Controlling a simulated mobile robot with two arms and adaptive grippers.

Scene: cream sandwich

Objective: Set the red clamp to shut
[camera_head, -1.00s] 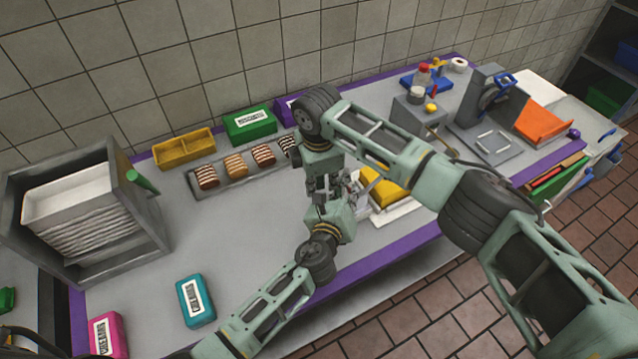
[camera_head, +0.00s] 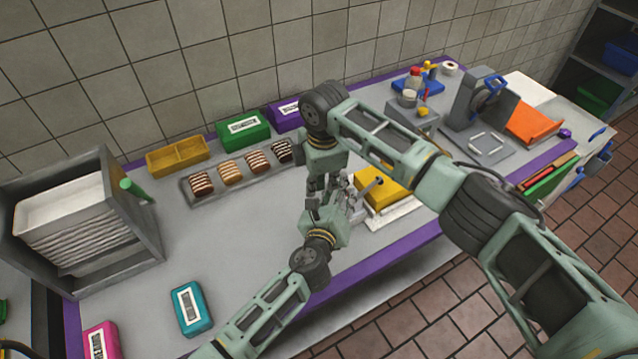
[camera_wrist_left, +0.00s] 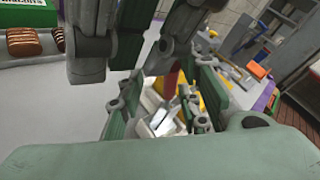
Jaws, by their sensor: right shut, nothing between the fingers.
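The red clamp is mostly hidden in the head view behind my grippers. In the left wrist view a dark red part (camera_wrist_left: 172,84), probably its handle, shows between my left gripper's fingers. My left gripper (camera_head: 352,192) is beside the yellow block in the head view; in the left wrist view its fingers (camera_wrist_left: 170,95) stand apart around the red part, and contact cannot be told. My right gripper (camera_head: 316,195) points down close to the left one, shut and empty. Its dark finger shows at the top of the left wrist view (camera_wrist_left: 88,50). The clamp's exact position cannot be told.
A yellow block (camera_head: 393,186) on a white base (camera_head: 398,214) lies just right of the grippers. A tray (camera_head: 194,194) of pastries, a green box (camera_head: 243,130) and a purple box (camera_head: 287,115) are behind. A teal box (camera_head: 193,305) lies front left. The left-middle counter is clear.

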